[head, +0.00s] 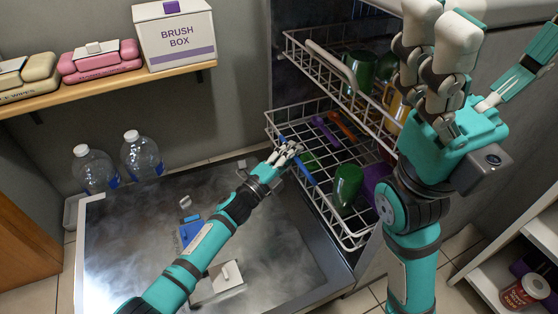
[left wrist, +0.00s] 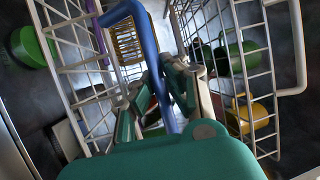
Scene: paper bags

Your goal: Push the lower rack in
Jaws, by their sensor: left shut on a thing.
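The lower rack (head: 352,243) is a white wire rack, pulled out over the open dishwasher door. A blue bar, which looks like its handle (head: 307,175), runs along its front edge. My left gripper (head: 291,150) is at that front edge, shut on the blue bar. In the left wrist view, the bar (left wrist: 146,40) passes between the fingers (left wrist: 176,90). The rack holds a green cup (head: 347,184), a purple utensil (head: 325,131) and an orange utensil (head: 342,124). My right gripper (head: 480,50) is raised at the right, open and empty.
The upper rack (head: 300,53) is also out above, holding a green mug (head: 358,68) and a yellow mug (head: 398,108). The door (head: 120,240) lies flat, with a blue item and a pale item on it. Bottles (head: 142,155) stand behind the door, under a shelf (head: 110,87).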

